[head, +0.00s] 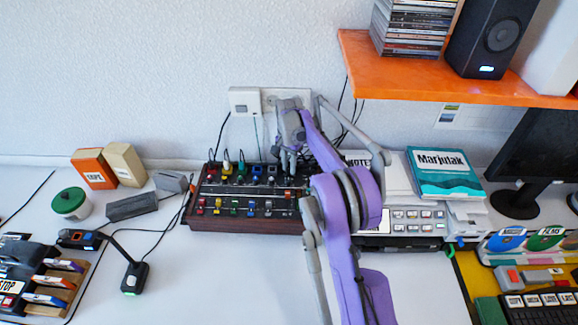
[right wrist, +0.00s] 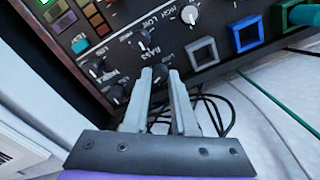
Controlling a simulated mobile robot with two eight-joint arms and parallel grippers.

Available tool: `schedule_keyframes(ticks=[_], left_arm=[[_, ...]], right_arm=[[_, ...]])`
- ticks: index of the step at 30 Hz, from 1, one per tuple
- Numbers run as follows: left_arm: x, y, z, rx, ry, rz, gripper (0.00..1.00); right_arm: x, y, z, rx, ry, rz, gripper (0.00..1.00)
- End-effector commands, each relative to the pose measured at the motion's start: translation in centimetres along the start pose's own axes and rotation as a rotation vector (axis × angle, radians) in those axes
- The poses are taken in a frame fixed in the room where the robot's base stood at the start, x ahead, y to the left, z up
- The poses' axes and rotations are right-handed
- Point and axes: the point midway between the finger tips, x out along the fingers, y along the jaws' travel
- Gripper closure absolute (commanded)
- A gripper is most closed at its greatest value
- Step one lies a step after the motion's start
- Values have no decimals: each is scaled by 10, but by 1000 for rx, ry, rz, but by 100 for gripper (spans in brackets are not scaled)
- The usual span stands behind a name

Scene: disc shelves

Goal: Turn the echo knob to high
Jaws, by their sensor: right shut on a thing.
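The dark mixer panel with a wooden front (head: 240,225) lies on the white table against the wall, with rows of coloured buttons and knobs. It fills the upper part of the right wrist view (right wrist: 125,60). My right gripper (head: 288,166) reaches down to the panel's back right part. In the right wrist view its fingers (right wrist: 160,73) are close together at a small dark knob, mostly hidden between the tips; its label is not readable. My left gripper is not in view.
A keypad device (head: 405,228) and a teal book (head: 443,172) stand right of the mixer. An orange shelf (head: 440,75) with CDs and a speaker (head: 492,38) hangs above. Cables run behind the mixer. The table's front middle (head: 240,285) is clear.

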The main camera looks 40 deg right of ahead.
Motion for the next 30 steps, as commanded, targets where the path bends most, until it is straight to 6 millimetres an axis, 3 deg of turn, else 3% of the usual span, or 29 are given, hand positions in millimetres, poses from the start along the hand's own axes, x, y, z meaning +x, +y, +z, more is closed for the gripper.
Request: schedule_keyframes(ticks=[21,22,24,27,30], left_arm=[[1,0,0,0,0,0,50],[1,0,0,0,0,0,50],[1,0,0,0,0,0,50],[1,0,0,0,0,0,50],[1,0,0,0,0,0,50]], right_arm=[[0,0,0,86,0,0,100],[0,0,0,86,0,0,73],[0,0,0,86,0,0,60],[0,0,0,85,0,-1,44],[0,0,0,85,1,-2,44]])
